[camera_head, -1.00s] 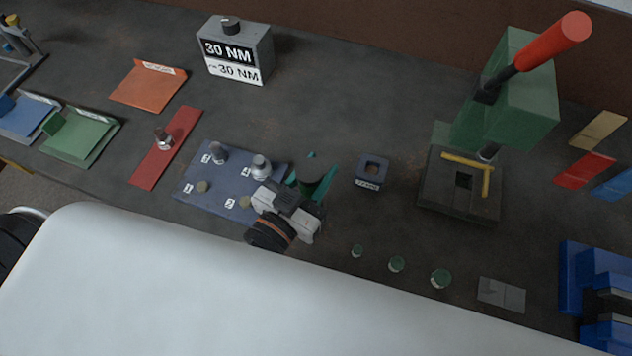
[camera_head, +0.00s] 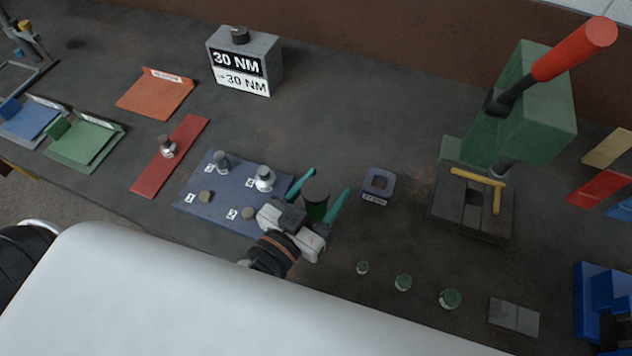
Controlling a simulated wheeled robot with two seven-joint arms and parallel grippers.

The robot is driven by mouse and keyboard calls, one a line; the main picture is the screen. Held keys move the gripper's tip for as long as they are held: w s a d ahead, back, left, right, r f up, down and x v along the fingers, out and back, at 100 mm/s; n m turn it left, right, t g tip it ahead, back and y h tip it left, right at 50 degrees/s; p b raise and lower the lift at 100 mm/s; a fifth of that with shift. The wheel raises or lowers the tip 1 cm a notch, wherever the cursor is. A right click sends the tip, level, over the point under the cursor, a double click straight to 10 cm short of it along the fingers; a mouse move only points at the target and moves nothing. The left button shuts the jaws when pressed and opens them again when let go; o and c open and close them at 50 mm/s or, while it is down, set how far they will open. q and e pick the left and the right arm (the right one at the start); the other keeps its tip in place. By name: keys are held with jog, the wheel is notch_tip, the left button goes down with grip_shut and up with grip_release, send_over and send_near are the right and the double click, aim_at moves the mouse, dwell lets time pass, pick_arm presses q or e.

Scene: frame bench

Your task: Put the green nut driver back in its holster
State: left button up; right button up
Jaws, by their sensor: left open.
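The green nut driver (camera_head: 317,203) shows as a dark green cylinder with a dark round top. It is between the teal fingers of my left gripper (camera_head: 320,190), just right of the blue numbered plate. The fingers are spread on either side of it, and the gripper is open. Its lower end is hidden by the gripper, so I cannot tell what it rests on. A small dark blue block with a square opening and a white front label (camera_head: 379,184), which looks like the holster, stands to the right, apart from the gripper. My right gripper is not in view.
The blue plate (camera_head: 211,216) with several bolts or pegs lies close left of the gripper. A green press (camera_head: 530,105) with a red lever stands at right. Bare bench lies behind the block.

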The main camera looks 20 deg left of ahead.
pick_arm(q)
jog(key=b+v, duration=0.1)
jog(key=v, duration=0.8)
jog(key=shift+s+b, duration=0.1)
jog(key=shift+b, duration=0.3)
jog(key=p+v, duration=0.2)
jog(key=p, duration=0.4)
jog(key=shift+s+a+r, duration=0.15)
jog(key=shift+s, duration=0.25)
dwell(1.0)
